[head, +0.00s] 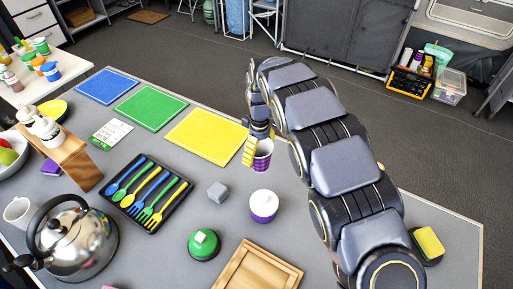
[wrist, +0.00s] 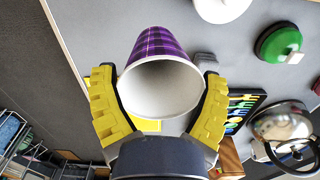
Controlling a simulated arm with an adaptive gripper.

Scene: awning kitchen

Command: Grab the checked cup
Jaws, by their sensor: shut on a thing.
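The checked cup (wrist: 157,48) is purple with a dark check pattern and a white inside. In the wrist view its open mouth faces the camera, between the two yellow fingers of my gripper (wrist: 160,105). The fingers are closed on its sides. In the head view the cup (head: 263,155) is below the end of my arm, right of the yellow mat, with my gripper (head: 256,149) at it. The yellow fingers and my arm hide part of it there. I cannot tell whether its base touches the table.
A white and purple jar (head: 264,205), a grey cube (head: 217,192) and a green round thing (head: 203,244) stand nearby. A black cutlery tray (head: 177,202), a kettle (head: 75,245) and a wooden tray (head: 262,269) lie farther off. The yellow mat (head: 205,138) is bare.

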